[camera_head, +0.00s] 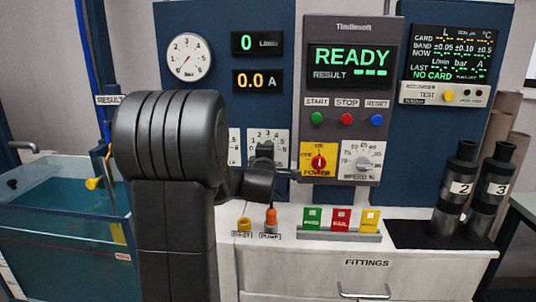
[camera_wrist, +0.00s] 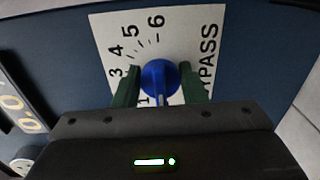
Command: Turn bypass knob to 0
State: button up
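The bypass knob (camera_wrist: 160,77) is blue and round, with a pale pointer that points toward the bottom of the wrist view. It sits on a white dial plate (camera_wrist: 105,37) printed with BYPASS and numbers; 1, 3, 4, 5 and 6 show, and the 0 mark is hidden. The green fingers of my gripper (camera_wrist: 160,82) stand on either side of the knob and appear to touch it. In the head view, my gripper (camera_head: 264,152) is in front of a white numbered dial (camera_head: 281,135) on the blue panel; the knob is hidden there.
A console (camera_head: 350,30) reading READY, with a red power knob (camera_head: 318,162) and a speed knob (camera_head: 364,162), stands close to the right of my gripper. Below are orange-topped PUMP (camera_head: 271,216) and yellow INST fittings. A water tank (camera_head: 50,200) is at left.

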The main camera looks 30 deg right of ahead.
jog(key=o, duration=0.4)
jog(key=v, duration=1.4)
jog(key=shift+d+b, duration=0.1)
jog(key=shift+b, duration=0.25)
jog(key=x, duration=1.4)
jog(key=shift+p, duration=0.35)
